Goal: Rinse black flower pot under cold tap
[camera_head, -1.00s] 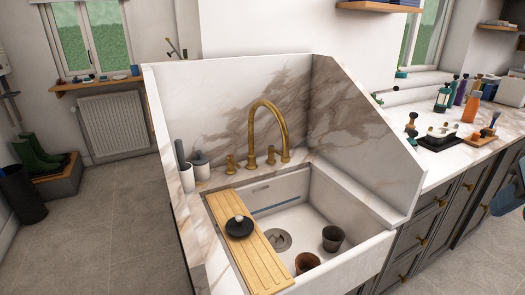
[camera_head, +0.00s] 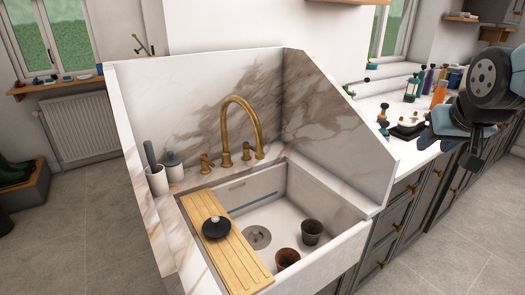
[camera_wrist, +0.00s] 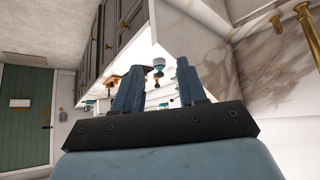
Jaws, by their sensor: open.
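The black flower pot (camera_head: 312,231) stands upright on the floor of the white sink (camera_head: 335,245), at its right side. A brown-red pot (camera_head: 287,258) stands near it at the sink's front. The brass tap (camera_head: 240,125) arches over the sink, with brass handles (camera_head: 206,163) at its base. No water shows running. In the wrist view my gripper (camera_wrist: 158,82) is open, with two blue fingers apart and nothing between them. In the head view my arm shows at the upper right, away from the sink; the fingertips are not clear there.
A wooden drainboard (camera_head: 225,255) with a dark round lidded object (camera_head: 216,227) covers the sink's left side. White canisters (camera_head: 157,180) stand behind it. A marble side panel (camera_head: 345,135) rises right of the sink. Bottles (camera_head: 439,92) and fittings crowd the right counter.

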